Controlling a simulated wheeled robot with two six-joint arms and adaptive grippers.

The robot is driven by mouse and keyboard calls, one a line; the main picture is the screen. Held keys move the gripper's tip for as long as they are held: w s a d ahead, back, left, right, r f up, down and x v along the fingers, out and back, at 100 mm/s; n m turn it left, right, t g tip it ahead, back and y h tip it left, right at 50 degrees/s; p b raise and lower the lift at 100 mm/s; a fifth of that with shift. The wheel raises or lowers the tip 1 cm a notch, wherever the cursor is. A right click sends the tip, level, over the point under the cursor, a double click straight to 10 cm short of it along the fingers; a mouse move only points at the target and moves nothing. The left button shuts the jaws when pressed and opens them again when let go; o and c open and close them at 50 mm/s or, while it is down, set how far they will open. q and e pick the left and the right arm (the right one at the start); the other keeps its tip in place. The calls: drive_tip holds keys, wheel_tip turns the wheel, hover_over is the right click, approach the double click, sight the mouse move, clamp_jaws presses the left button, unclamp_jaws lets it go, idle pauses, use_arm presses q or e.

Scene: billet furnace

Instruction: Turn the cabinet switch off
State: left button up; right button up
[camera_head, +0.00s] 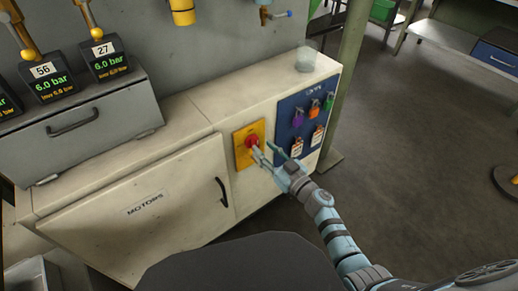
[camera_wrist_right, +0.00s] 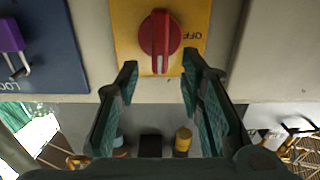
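The cabinet switch is a red rotary knob (camera_head: 252,141) on a yellow plate (camera_head: 240,155) on the cream cabinet's front. In the right wrist view the red knob (camera_wrist_right: 160,35) has its grip bar and pale mark pointing down in the picture, with "OFF" lettering to its right on the plate (camera_wrist_right: 128,20). My right gripper (camera_head: 264,149) is close to the knob. In the right wrist view its two green-padded fingers (camera_wrist_right: 158,78) are apart with nothing between them, their tips just below the knob. My left gripper is not in view.
The cabinet (camera_head: 180,135) has a "MOTORS" door with a black handle (camera_head: 221,192). Right of the switch, a blue panel (camera_head: 290,125) holds coloured padlocks and tags. A grey box (camera_head: 80,125) and a clear cup (camera_head: 305,60) stand on top. A green post (camera_head: 350,70) rises beside the cabinet.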

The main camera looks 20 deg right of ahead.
sight(258, 143)
drive_tip(key=b+x, duration=0.1)
drive_tip(key=x, duration=0.2)
drive_tip(key=shift+f, duration=0.2)
drive_tip(key=shift+w+a+r, duration=0.15)
drive_tip(key=shift+w+a, duration=0.05)
drive_tip(key=shift+w, duration=0.25)
clamp_jaws()
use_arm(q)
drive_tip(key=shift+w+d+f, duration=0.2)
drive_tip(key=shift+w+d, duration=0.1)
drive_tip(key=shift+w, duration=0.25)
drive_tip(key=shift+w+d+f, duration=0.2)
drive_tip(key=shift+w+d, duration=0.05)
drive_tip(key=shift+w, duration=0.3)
